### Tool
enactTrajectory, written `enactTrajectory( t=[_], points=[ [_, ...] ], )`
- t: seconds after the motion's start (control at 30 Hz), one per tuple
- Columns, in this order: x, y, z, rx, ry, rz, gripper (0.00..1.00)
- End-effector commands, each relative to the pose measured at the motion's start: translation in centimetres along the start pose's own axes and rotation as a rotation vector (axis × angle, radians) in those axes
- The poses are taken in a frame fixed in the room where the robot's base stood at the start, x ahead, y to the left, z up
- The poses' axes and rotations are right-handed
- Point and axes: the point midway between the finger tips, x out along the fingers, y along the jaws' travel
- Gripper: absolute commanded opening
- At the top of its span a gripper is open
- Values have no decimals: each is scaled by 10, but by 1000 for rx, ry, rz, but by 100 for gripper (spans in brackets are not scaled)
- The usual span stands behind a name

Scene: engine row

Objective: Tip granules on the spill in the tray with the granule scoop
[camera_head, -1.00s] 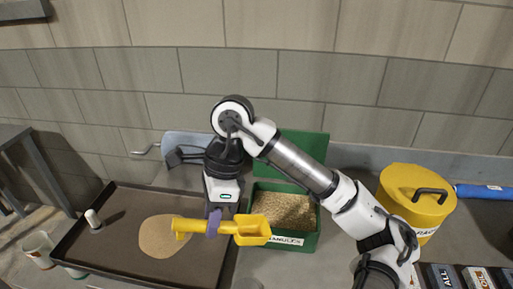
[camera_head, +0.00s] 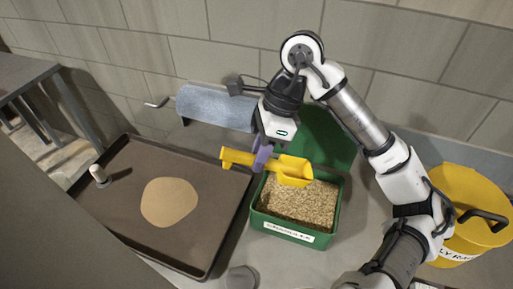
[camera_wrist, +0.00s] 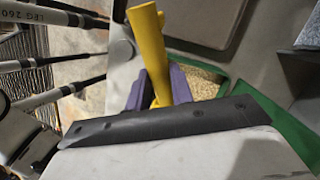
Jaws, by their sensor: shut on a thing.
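The yellow granule scoop (camera_head: 293,170) is held by its handle in my gripper (camera_head: 262,160), whose purple fingers are shut on it. The scoop's bowl is over the back left part of the green granule box (camera_head: 289,234); I cannot tell whether it holds granules. The box holds tan granules (camera_head: 302,203). The dark tray (camera_head: 200,245) lies to the left, with a round tan spill (camera_head: 168,202) in its middle. In the wrist view the scoop handle (camera_wrist: 149,55) rises between the purple fingers (camera_wrist: 158,88); its bowl is hidden there.
A grey round object (camera_head: 241,279) sits in front. A tiled wall closes the back.

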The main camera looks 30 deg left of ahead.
Motion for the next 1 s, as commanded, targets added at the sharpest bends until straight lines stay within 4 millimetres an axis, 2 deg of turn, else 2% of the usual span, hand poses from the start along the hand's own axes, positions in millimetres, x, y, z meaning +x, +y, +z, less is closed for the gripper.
enactTrajectory(
  t=[0.27,0.33,0.6,1.0],
  points=[
    [11,-2,-24,-39,-221,-1,3],
    [22,-4,-27,-42,-206,-3,3],
    [42,-8,-34,-41,-204,-2,3],
    [50,-10,-37,-40,-203,-3,3]
  ],
)
